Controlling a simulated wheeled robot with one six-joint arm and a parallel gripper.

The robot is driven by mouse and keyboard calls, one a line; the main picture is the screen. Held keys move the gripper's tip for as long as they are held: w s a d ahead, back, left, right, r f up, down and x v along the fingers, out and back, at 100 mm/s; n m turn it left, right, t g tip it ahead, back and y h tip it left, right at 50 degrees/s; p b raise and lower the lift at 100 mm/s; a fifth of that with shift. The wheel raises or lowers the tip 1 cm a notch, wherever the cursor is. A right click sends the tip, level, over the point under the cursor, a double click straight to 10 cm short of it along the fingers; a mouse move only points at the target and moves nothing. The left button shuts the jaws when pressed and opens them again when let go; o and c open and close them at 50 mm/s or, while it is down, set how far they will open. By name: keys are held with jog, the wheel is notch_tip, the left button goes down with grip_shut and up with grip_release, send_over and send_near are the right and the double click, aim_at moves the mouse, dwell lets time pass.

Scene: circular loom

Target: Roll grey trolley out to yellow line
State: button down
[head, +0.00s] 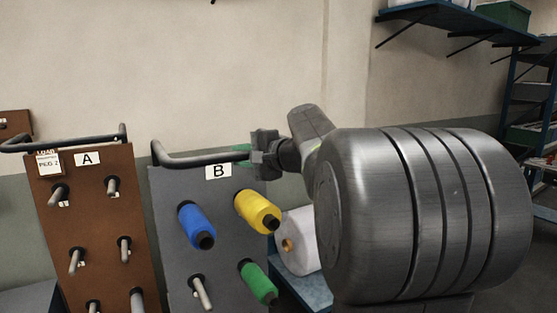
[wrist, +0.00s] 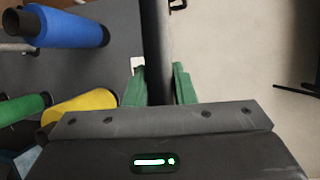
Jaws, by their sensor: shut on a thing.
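The grey trolley (head: 188,243) stands left of centre in the head view, with a "B" label (head: 218,171) and a dark bar handle (head: 190,160) along its top. It carries blue (head: 196,225), yellow (head: 257,210) and green (head: 258,282) spools, and a bare peg at lower left. My gripper (head: 243,152) is at the right part of the handle. In the wrist view, the green fingers of my gripper (wrist: 159,86) lie on both sides of the handle (wrist: 156,50), shut on it. The trolley's wheels and the yellow line are out of view.
A brown trolley (head: 95,230) labelled "A", with pegs and its own handle, stands close on the left. A white spool (head: 299,241) sits on a blue surface (head: 300,288) behind to the right. Blue shelving (head: 525,100) stands at far right. The floor is not visible.

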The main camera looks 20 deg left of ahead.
jog(key=shift+w+a, duration=0.35)
jog(key=c, duration=1.2)
grip_release()
jog(key=shift+d, duration=0.1)
jog(key=b+v, duration=0.2)
jog(key=v, duration=1.1)
jog(key=shift+d, duration=0.35)
jog(key=shift+s+r, duration=0.1)
jog(key=shift+s, duration=0.05)
